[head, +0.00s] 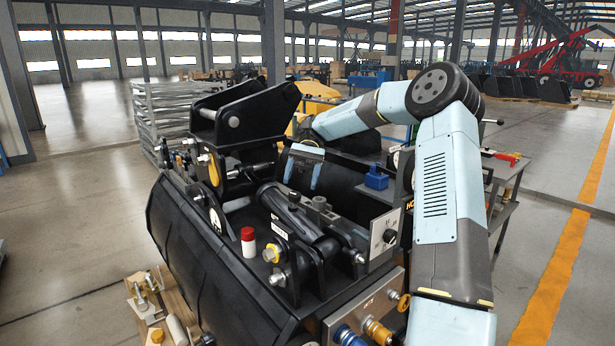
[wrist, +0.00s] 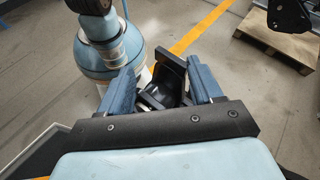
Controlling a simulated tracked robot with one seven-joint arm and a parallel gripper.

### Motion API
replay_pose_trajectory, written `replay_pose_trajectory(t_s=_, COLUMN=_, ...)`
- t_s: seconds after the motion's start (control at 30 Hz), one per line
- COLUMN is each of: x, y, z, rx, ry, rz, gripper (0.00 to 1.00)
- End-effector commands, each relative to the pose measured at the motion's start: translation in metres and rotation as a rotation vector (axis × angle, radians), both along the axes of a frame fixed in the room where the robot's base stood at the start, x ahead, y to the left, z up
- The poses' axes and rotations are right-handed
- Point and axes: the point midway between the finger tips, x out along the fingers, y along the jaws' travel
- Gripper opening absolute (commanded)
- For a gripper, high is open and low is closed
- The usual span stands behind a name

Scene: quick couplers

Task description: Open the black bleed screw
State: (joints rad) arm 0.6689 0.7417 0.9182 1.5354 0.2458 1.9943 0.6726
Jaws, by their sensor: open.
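A small black knob (head: 389,236) sits on a light grey plate (head: 384,238) at the right side of the black coupler in the head view; it looks like the black bleed screw, but I cannot be sure. My gripper (head: 303,172) is in the head view above the black machine, left of and higher than the knob, with its fingers pointing down. In the wrist view the two blue fingers (wrist: 160,90) stand wide apart. A black bracket-like part (wrist: 168,80) shows between them, apparently beyond the fingertips; I see nothing gripped. I cannot make out the knob in the wrist view.
The black coupler (head: 240,110) has a tall bracket at the left. A red-and-white bottle (head: 248,241) stands on the machine. A blue item (head: 376,178) lies behind the plate. Brass and blue fittings (head: 375,329) stick out at the front. Open floor (head: 545,200) lies at the right.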

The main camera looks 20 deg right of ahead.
Motion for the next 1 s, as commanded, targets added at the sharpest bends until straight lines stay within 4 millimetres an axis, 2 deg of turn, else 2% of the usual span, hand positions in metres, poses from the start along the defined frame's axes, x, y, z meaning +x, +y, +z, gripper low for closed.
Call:
replay_pose_trajectory(t_s=0.2, x=-0.027, y=-0.001, z=0.012, rx=-0.003, ry=-0.001, rz=0.0, gripper=0.65)
replay_pose_trajectory(t_s=0.43, x=-0.046, y=-0.001, z=0.021, rx=-0.002, ry=0.0, rz=-0.001, gripper=0.65)
replay_pose_trajectory(t_s=1.0, x=-0.054, y=0.0, z=0.023, rx=-0.005, ry=-0.005, rz=0.0, gripper=0.64)
